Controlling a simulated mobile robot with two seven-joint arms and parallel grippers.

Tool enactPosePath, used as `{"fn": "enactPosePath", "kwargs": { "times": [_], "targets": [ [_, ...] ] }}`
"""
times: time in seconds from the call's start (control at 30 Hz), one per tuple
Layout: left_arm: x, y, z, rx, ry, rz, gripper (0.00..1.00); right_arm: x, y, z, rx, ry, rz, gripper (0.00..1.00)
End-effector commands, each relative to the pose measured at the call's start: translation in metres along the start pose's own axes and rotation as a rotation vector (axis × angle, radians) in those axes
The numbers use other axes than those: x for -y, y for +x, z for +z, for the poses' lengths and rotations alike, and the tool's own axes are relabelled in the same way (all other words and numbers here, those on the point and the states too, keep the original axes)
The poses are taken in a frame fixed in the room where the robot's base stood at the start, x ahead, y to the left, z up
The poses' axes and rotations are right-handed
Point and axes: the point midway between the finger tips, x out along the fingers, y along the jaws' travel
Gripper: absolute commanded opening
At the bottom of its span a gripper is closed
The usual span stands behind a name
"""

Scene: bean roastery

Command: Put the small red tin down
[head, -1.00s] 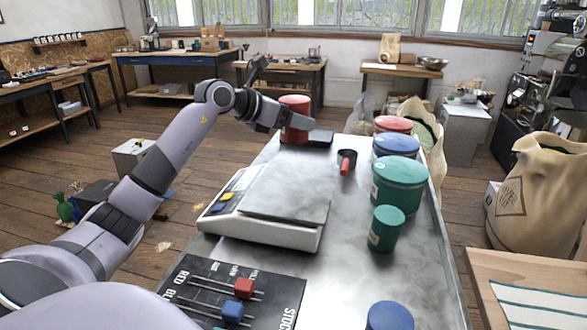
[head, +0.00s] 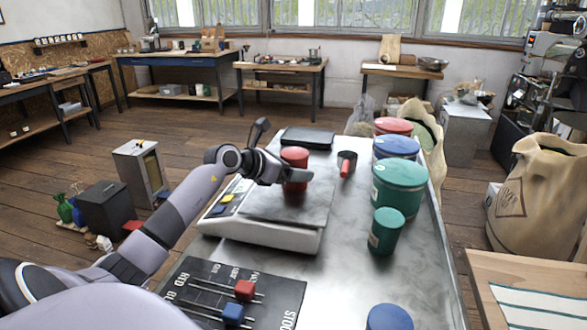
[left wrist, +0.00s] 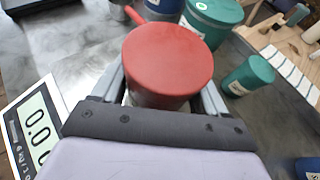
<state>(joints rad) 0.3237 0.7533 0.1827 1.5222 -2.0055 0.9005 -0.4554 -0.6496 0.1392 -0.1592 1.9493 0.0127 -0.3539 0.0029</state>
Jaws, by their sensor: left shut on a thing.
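The small red tin (head: 294,155) is upright between the fingers of my left gripper (head: 290,175), over the far part of the scale's pan (head: 262,203). In the left wrist view the red tin (left wrist: 168,62) fills the space between the two fingers, which close on its sides. The scale's display (left wrist: 38,128) shows zeros in the part I can see. A dark shadow lies on the pan below the tin. The tin's lower edge is partly hidden by the fingers. My right gripper is not in view.
A black flat tray (head: 307,136) and a red-handled scoop (head: 346,165) lie beyond the scale. Large red (head: 393,125), blue (head: 396,147) and green (head: 399,187) tins and a small green tin (head: 385,232) line the right side. A slider board (head: 205,275) is in front.

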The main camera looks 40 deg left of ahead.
Motion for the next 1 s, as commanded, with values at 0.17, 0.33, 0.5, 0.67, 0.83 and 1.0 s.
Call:
{"fn": "enactPosePath", "kwargs": {
  "times": [0.17, 0.33, 0.5, 0.67, 0.83, 1.0],
  "targets": [
    [0.000, 0.001, -0.002, 0.001, 0.001, 0.000, 0.38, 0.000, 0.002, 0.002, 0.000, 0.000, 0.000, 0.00],
    [0.000, 0.001, -0.003, -0.001, 0.000, -0.001, 0.99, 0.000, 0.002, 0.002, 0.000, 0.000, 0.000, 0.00],
    [0.000, 0.001, -0.003, -0.001, 0.000, -0.001, 0.99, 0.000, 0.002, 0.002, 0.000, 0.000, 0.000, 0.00],
    [0.000, 0.000, 0.001, 0.000, 0.000, -0.001, 0.99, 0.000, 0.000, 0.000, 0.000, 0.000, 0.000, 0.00],
    [-0.001, -0.014, -0.001, -0.001, 0.001, 0.001, 0.99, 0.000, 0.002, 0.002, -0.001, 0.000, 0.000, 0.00],
    [-0.001, -0.040, -0.002, -0.003, 0.002, 0.001, 0.99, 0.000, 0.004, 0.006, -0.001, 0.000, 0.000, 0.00]
  ]
}}
